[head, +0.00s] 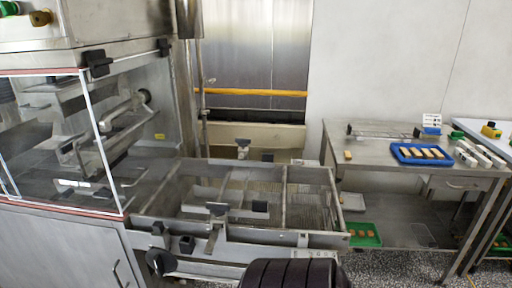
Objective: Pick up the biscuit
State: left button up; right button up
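A small tan block that looks like a biscuit (348,155) lies alone on the left part of the steel table (376,151). To its right, a blue tray (398,158) on the same table holds several tan biscuit-like bars (423,153) in a row. Which of these the task means, I cannot tell. A green tray (376,242) on the low shelf under the table holds a few small brown pieces. Neither of my grippers shows in the head view.
The enrober's wire mesh bed (313,208) with metal frame stands in the middle, beside a glass-sided machine (55,150). A wire rack (383,131) lies behind the biscuits. White boxes (480,153) sit right of the blue tray. A dark ribbed object (295,274) fills the bottom centre.

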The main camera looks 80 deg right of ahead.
aim_at(348, 155)
jog(key=z, duration=3.15)
jog(key=l+u, duration=0.1)
jog(key=u, duration=0.3)
jog(key=i+l+u, duration=0.1)
jog(key=u, duration=0.25)
jog(key=l+u, duration=0.1)
jog(key=u, duration=0.3)
jog(key=l+u, duration=0.15)
jog(key=u, duration=0.2)
jog(key=i, duration=0.05)
